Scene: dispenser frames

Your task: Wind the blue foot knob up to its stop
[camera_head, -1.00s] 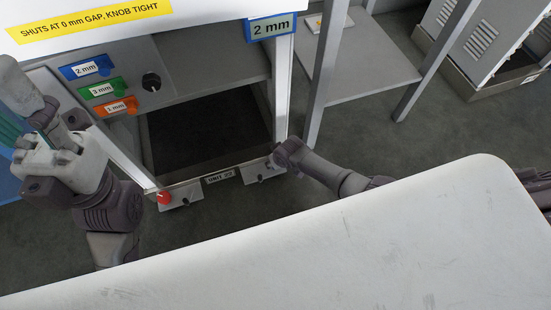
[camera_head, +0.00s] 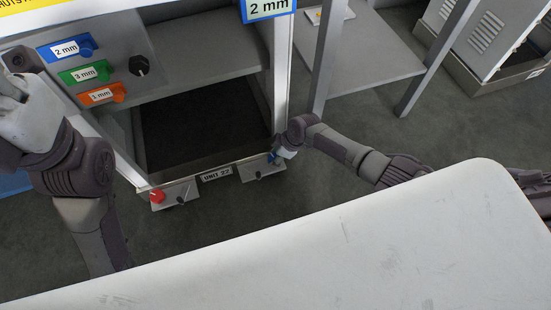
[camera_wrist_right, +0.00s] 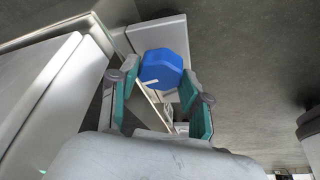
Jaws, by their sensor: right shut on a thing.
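The blue foot knob (camera_head: 272,158) is at the lower right front corner of the dispenser frame. In the right wrist view the blue knob (camera_wrist_right: 161,69) is faceted, with a white mark on its near edge. My right gripper (camera_head: 282,154) reaches it from the right. In its wrist view the green-padded fingers (camera_wrist_right: 158,88) stand on either side of the knob and are shut on it. My left gripper (camera_head: 18,105) is at the left edge, and its fingertips do not show clearly.
A red knob (camera_head: 157,196) is at the lower left foot, with a UNIT 22 label (camera_head: 216,174) between. Blue, green and orange gauge tags (camera_head: 88,70) and a black knob (camera_head: 139,66) are on the panel.

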